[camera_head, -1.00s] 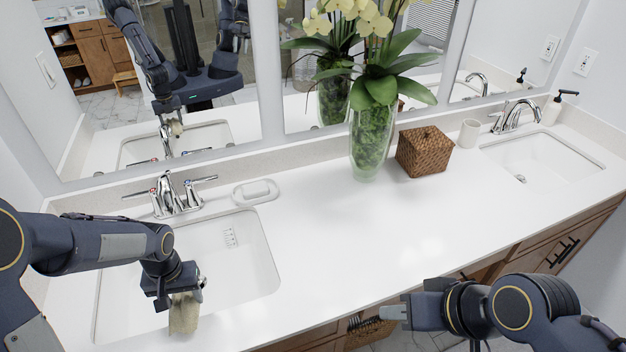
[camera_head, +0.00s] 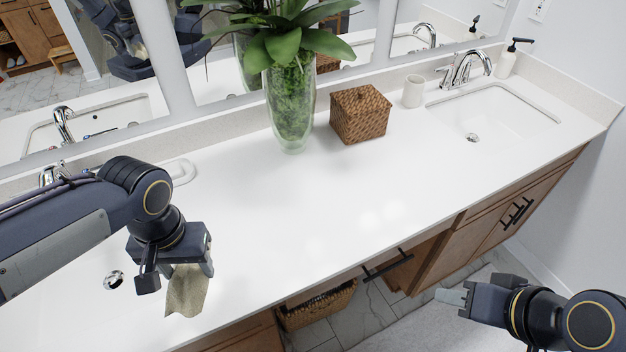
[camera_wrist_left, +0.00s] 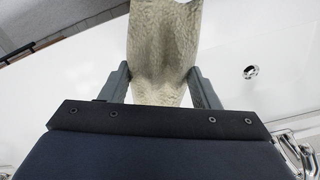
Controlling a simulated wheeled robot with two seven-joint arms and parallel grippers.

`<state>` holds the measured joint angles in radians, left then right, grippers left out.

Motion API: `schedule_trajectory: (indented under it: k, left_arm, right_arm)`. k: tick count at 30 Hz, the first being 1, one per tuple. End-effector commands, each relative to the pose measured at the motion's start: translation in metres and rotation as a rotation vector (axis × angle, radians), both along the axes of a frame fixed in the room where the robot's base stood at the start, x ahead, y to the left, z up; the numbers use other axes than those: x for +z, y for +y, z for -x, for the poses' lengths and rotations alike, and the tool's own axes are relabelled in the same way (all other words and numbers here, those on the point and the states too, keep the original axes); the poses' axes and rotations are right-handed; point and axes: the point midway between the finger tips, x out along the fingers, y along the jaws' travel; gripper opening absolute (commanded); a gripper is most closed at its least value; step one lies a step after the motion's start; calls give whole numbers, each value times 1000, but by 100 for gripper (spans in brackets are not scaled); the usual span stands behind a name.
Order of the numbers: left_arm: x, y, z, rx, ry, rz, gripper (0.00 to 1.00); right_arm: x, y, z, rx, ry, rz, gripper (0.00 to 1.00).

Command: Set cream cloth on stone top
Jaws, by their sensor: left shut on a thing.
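The cream cloth (camera_head: 187,291) hangs from my left gripper (camera_head: 182,268), over the front part of the counter at the right side of the near sink. In the left wrist view the cloth (camera_wrist_left: 163,50) is pinched between both fingers of my left gripper (camera_wrist_left: 160,80). The white stone top (camera_head: 310,205) runs from the sinks across the middle, and its centre is bare. My right gripper (camera_head: 452,297) is empty, in front of the counter's front edge at the lower right; whether its fingers are apart is unclear.
A glass vase with an orchid (camera_head: 291,105), a brown woven box (camera_head: 360,114) and a white cup (camera_head: 412,91) stand along the back. A soap dish (camera_head: 183,172) lies behind my left arm. The far sink (camera_head: 490,115) is at right. A basket (camera_head: 318,306) sits below.

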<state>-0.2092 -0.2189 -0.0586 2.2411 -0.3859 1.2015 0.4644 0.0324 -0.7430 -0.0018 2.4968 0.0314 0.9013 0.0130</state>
Motion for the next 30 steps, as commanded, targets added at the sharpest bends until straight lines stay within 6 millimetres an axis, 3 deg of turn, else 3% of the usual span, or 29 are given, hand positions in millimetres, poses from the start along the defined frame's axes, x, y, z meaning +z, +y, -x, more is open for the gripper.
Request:
schedule_trajectory:
  k: [4,8,19,24,30]
  left_arm:
    - [1,0,3,2,1,-1,34]
    - [-4,1,-8,1,4,0,34]
    - [-45,5,-94,1,8,-3,34]
    - [-77,6,-118,2,6,-2,34]
    - [-92,7,-133,2,1,-1,34]
  right_arm:
    - [0,0,0,0,0,0,36]
    - [1,0,0,0,0,0,36]
    - [13,0,0,0,0,0,36]
    - [15,0,0,0,0,0,36]
    - [17,0,0,0,0,0,36]
